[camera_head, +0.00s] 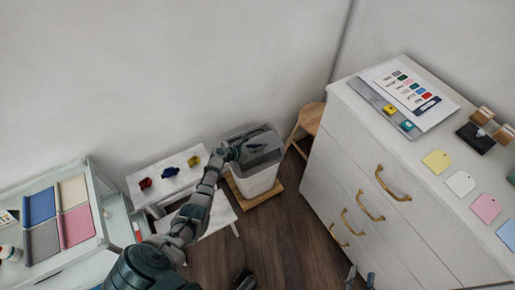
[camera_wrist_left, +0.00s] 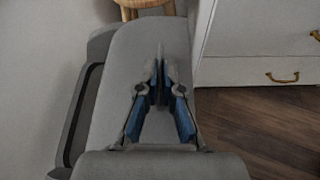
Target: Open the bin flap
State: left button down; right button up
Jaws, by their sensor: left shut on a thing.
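The bin (camera_head: 256,183) is a pale tub with a grey top, standing against the wall. Its grey flap (camera_head: 262,143) is in the top frame; I cannot tell how far it is tilted. In the left wrist view the flap (camera_wrist_left: 125,70) is a broad grey panel under the fingers, with a darker recess along its left side. My left gripper (camera_head: 236,151) is at the bin's top. In the wrist view its fingers (camera_wrist_left: 160,72) are shut on a thin grey upright part of the flap. My right gripper (camera_head: 360,276) shows only its fingertips, apart, at the bottom edge.
A wooden stool (camera_head: 309,119) stands behind the bin. A white drawer cabinet (camera_head: 350,165) with brass handles is to the right. A white step table (camera_head: 160,180) with small coloured items is to the left. The bin is on a wooden base (camera_head: 256,198); dark floor lies in front.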

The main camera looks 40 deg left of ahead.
pick_arm(q)
jog(key=c, duration=1.3)
grip_release()
jog(key=shift+w+r, duration=0.1)
jog(key=shift+r, duration=0.2)
jog(key=shift+c, duration=0.2)
jog(key=shift+s+f, duration=0.1)
jog(key=shift+s, duration=0.1)
jog(key=v, duration=1.1)
jog(key=shift+s, duration=0.35)
